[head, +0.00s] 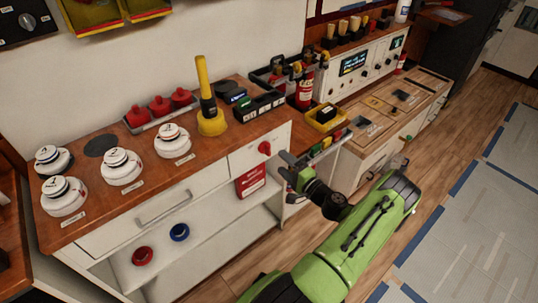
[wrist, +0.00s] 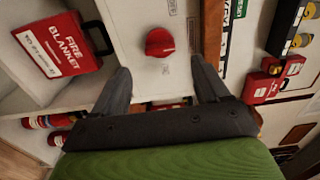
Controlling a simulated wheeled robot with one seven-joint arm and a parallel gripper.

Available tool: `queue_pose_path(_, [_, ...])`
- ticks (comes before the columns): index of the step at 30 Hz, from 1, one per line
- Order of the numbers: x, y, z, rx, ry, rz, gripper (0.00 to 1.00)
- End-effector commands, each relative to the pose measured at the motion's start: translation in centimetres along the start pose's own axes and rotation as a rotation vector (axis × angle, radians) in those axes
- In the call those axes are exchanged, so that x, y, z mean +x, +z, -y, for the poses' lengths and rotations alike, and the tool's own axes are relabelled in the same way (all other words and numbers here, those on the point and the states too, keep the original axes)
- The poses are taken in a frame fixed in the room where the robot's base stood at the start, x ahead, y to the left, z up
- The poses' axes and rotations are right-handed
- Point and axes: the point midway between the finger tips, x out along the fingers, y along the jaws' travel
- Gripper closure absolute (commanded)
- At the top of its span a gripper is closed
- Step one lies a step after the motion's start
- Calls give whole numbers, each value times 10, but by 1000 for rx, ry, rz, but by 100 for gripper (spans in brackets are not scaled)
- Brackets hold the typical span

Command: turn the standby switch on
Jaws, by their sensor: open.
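A red rotary knob (head: 264,148) sits on the white front panel below the wooden counter. It also shows in the wrist view as a red knob (wrist: 160,42), just beyond and between my fingertips. I cannot read a label that names it as the standby switch, and its on or off position is unclear. My gripper (head: 287,168) is open and empty, to the right of and slightly below the knob in the head view. In the wrist view my gripper (wrist: 160,70) points at the panel, its fingers apart on either side of the knob, with no contact visible.
A yellow bin (head: 325,117) is close to the arm. The floor at right is clear.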

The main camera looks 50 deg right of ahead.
Motion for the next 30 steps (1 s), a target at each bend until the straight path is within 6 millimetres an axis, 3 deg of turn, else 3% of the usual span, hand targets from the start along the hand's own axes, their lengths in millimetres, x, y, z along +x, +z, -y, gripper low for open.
queue_pose_path(3, [31, 1, -2, -4, -2, 5, 26])
queue_pose_path(9, [67, 0, -1, -4, 0, 2, 26])
queue_pose_path(20, [76, 0, 0, -1, 1, 1, 27])
queue_pose_path(30, [75, 0, 0, -1, 2, 1, 79])
